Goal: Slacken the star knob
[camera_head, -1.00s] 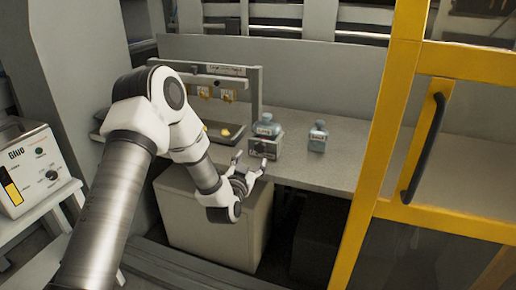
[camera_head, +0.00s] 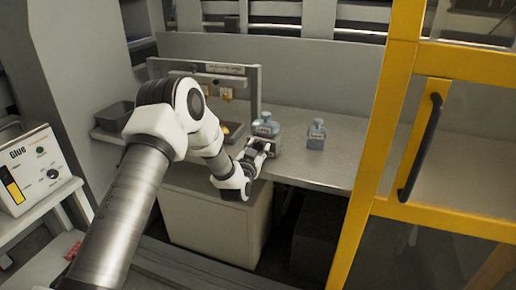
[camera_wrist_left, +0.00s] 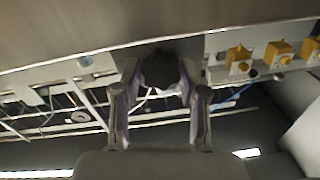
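In the left wrist view a dark knob (camera_wrist_left: 160,68) with a lobed outline sits between the fingers of my left gripper (camera_wrist_left: 160,98). The fingers stand apart on either side of it, and a narrow gap seems to show at each side. In the head view my left gripper (camera_head: 264,146) is at the front of the small grey block (camera_head: 275,133) near the bench's front edge. A blue-grey bottle (camera_head: 265,124) stands on that block. The knob is hidden by the gripper in the head view. My right gripper is not seen.
A second bottle (camera_head: 316,135) stands to the right on the bench (camera_head: 345,150). A grey frame (camera_head: 254,90) with yellow parts stands behind my arm. A yellow-framed door (camera_head: 400,90) is at the right. A glue unit (camera_head: 30,170) is at the left.

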